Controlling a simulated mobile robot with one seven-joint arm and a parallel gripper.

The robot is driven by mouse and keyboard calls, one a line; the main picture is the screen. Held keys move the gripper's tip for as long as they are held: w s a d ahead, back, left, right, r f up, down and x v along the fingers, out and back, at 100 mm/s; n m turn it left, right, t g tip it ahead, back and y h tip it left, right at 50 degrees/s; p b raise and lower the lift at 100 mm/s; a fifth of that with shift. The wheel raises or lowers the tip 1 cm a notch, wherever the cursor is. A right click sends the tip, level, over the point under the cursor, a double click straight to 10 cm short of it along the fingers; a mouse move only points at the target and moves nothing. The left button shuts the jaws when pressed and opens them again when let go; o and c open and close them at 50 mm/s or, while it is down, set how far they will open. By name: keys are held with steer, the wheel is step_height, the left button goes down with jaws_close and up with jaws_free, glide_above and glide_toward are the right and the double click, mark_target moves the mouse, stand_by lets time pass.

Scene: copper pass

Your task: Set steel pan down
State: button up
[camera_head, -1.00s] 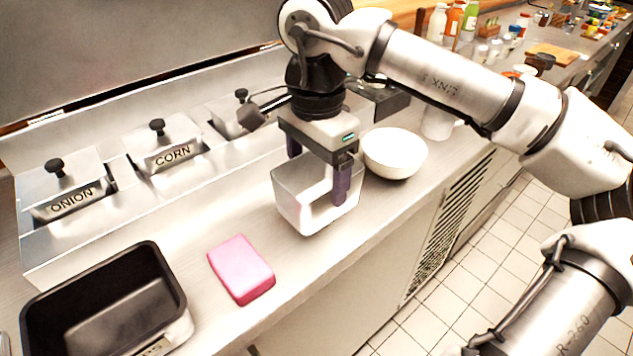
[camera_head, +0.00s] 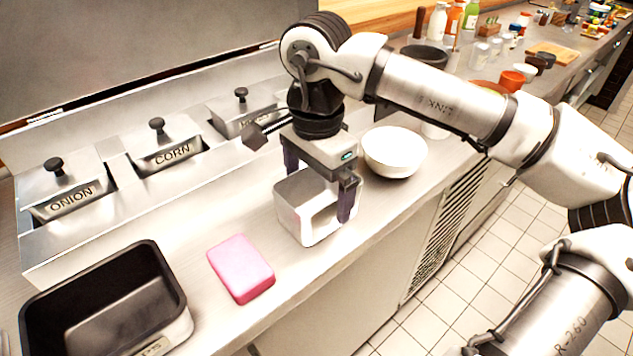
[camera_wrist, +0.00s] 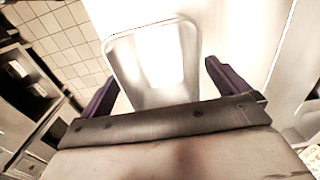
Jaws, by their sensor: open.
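The steel pan (camera_head: 292,222) is a small, shiny rectangular container on the counter, right of the pink sponge, in the head view. My gripper (camera_head: 318,192) is above it, pointing down, with its dark fingers spread apart. One finger is at the pan's far side, its tip hidden; the other hangs by its right side. In the wrist view the pan (camera_wrist: 155,62) lies between the two open fingers (camera_wrist: 166,92). A gap shows between the pan and the right finger there. I cannot tell whether the left finger touches it.
A white bowl (camera_head: 394,152) stands close to the right of my gripper. A pink sponge (camera_head: 241,268) and a black-lined container (camera_head: 172,336) are to the left. Lidded bins marked onion (camera_head: 68,200) and corn (camera_head: 166,157) line the back. The counter's front edge is near the pan.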

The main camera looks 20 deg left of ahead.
step_height(320, 180, up, 12)
steer(key=shift+r, duration=0.15)
stand_by(0.5)
